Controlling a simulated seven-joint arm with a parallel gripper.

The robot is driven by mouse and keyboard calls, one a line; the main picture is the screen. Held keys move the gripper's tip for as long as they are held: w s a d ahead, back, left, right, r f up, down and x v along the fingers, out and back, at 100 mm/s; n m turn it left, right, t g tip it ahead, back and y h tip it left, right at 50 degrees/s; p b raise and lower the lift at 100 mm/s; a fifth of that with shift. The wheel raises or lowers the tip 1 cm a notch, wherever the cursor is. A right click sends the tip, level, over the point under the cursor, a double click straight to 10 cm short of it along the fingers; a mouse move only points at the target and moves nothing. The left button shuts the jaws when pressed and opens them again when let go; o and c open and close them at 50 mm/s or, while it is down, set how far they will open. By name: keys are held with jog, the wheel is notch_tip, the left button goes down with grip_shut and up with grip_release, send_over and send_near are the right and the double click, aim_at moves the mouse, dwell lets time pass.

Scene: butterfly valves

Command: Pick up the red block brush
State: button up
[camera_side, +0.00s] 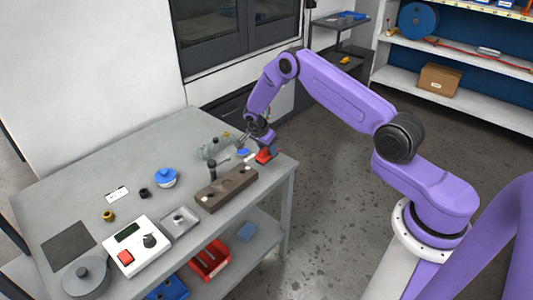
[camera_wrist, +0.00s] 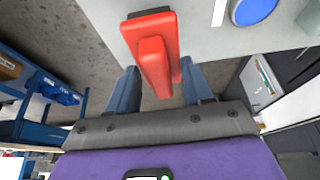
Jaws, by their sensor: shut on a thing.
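The red block brush (camera_side: 264,156) is at the far right corner of the grey workbench, with a dark strip along its edge. In the wrist view the brush (camera_wrist: 152,50) has a raised red grip that reaches in between the fingers. My gripper (camera_wrist: 158,68) is shut on it, with one blue-grey finger on each side. In the side view my gripper (camera_side: 266,146) is just above the brush and partly hides it. Whether the brush touches the bench or is slightly clear of it, I cannot tell.
A brown block with holes (camera_side: 226,187) lies near the brush, with a dark-handled valve part (camera_side: 212,168) beside it. A blue round part (camera_side: 242,152) is just left of my gripper. A blue-topped valve (camera_side: 165,178) and a white control box (camera_side: 131,246) stand farther left.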

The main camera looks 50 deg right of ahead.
jog(key=s+a+r, duration=0.3)
jog(key=s+r, duration=0.6)
jog(key=s, duration=0.4)
jog(key=shift+a+r, duration=0.15)
jog(key=shift+a, duration=0.05)
jog(key=shift+s, duration=0.1)
